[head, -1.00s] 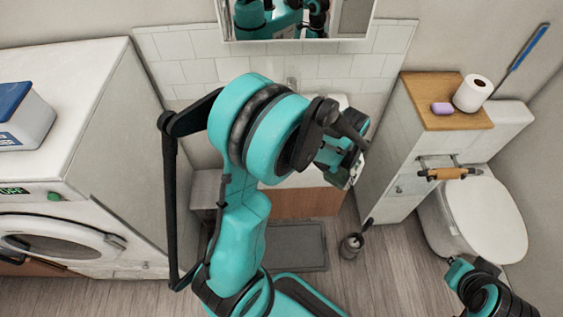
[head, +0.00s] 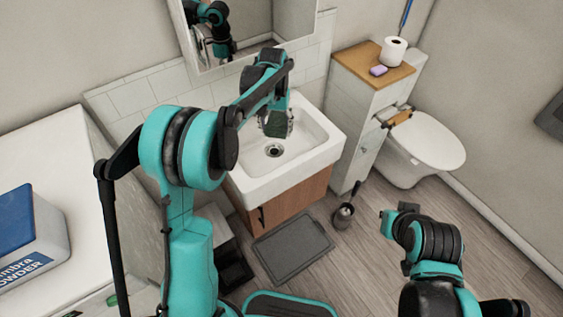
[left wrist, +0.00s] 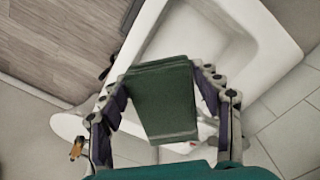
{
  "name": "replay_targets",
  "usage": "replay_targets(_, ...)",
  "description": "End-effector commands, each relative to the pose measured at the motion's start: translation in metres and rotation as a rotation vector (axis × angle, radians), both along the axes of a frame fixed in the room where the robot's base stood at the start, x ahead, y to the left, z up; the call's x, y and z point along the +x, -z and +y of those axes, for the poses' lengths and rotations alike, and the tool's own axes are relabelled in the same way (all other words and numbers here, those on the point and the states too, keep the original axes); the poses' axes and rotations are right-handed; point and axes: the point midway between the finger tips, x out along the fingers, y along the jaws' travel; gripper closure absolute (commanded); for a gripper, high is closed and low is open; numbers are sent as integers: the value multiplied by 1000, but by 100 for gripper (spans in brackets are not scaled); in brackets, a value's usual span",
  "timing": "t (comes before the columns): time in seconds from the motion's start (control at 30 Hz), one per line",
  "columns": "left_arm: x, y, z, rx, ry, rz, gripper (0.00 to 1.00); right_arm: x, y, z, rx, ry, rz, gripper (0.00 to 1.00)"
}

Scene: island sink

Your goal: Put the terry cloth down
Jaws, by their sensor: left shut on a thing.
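A folded dark green terry cloth (left wrist: 165,95) hangs between the fingers of my left gripper (left wrist: 163,100) in the left wrist view. The gripper is shut on it, with a finger on each side. In the head view the cloth (head: 277,124) is a small dark patch at the end of my left arm, with the left gripper (head: 279,120) over the back of the white sink (head: 321,145). The cloth appears held above the basin; contact with the sink cannot be told. My right arm shows at the lower right, but its gripper is not clearly in view.
A mirror cabinet (head: 240,35) hangs above the sink. Right of it stand a wood-topped cabinet (head: 350,68) with toilet roll (head: 393,51) and soap (head: 378,71), and a toilet (head: 428,140). A detergent box (head: 28,240) sits at left. A grey mat (head: 293,250) lies below the sink.

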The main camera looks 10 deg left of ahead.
Motion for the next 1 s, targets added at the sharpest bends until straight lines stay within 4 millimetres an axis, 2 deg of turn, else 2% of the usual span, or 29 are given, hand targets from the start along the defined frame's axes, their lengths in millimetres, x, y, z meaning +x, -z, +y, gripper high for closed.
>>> replay_targets(0.03, 13, -16, -3, -1, 1, 0, 74, 0, -5, 0, 0, 0, 0, 100)
replay_targets(0.1, 24, -30, -6, -3, 0, 0, 74, 0, -7, 0, 0, 0, 0, 100)
replay_targets(0.2, 33, -39, -8, -3, 0, 0, 74, 0, -7, 0, 0, 0, 0, 100)
replay_targets(0.27, 35, -35, -9, -4, -1, 0, 74, 0, -5, 0, 0, 0, 0, 100)
replay_targets(0.37, 36, -13, -9, -4, -1, 0, 74, 0, 2, 0, 0, 0, 0, 100)
replay_targets(1.0, 35, 167, -9, -3, -1, 0, 74, 0, 55, 0, 0, 0, 0, 100)
